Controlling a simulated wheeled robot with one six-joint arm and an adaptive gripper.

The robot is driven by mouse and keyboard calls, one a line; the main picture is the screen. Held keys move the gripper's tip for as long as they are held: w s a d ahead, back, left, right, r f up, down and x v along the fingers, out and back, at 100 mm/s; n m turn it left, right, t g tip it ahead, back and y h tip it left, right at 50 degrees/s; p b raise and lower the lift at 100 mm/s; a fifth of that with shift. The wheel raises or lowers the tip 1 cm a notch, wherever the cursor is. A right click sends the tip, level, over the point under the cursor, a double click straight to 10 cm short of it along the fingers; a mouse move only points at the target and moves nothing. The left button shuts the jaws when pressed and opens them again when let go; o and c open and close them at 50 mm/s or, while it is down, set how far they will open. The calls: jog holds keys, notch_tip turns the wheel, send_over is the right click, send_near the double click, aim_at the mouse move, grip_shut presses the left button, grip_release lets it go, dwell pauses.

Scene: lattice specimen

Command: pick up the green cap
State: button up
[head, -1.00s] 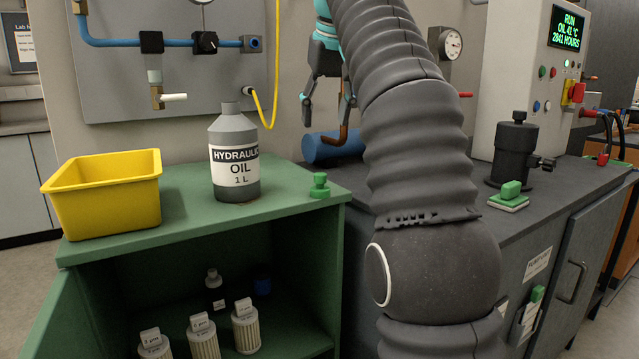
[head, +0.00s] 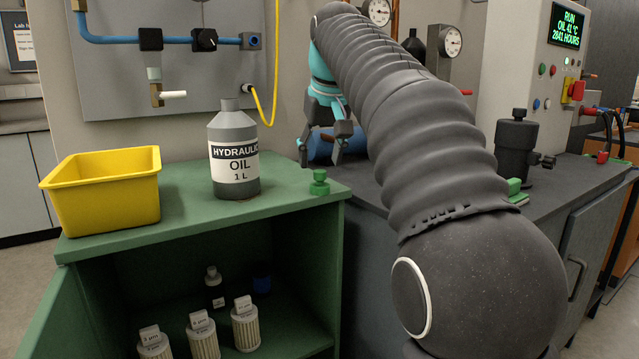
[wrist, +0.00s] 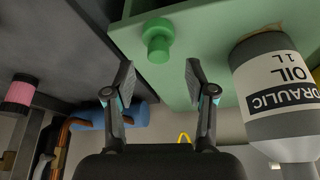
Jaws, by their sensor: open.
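The green cap (head: 319,183) stands on the front right corner of the green cabinet top (head: 285,208). It is a small stepped knob with a wide flange and a narrower part. In the wrist view the cap (wrist: 158,40) shows at the top centre, ahead of the fingertips and roughly between their lines. My gripper (head: 322,153) is open and empty, above and behind the cap in the head view. In the wrist view my gripper's two fingers (wrist: 160,82) are spread apart, and neither touches the cap.
A grey hydraulic oil bottle (head: 234,155) stands left of the cap, and right of my fingers in the wrist view (wrist: 278,95). A yellow bin (head: 105,190) sits further left. A blue cylinder (head: 322,146) lies behind the gripper. Filters (head: 202,335) stand on the lower shelf.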

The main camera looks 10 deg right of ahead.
aim_at(320, 171)
jog(key=x, duration=0.4)
jog(key=shift+s+d+f+b, duration=0.1)
jog(key=shift+s+b, duration=0.15)
jog(key=shift+b, duration=0.15)
jog(key=c, duration=0.8)
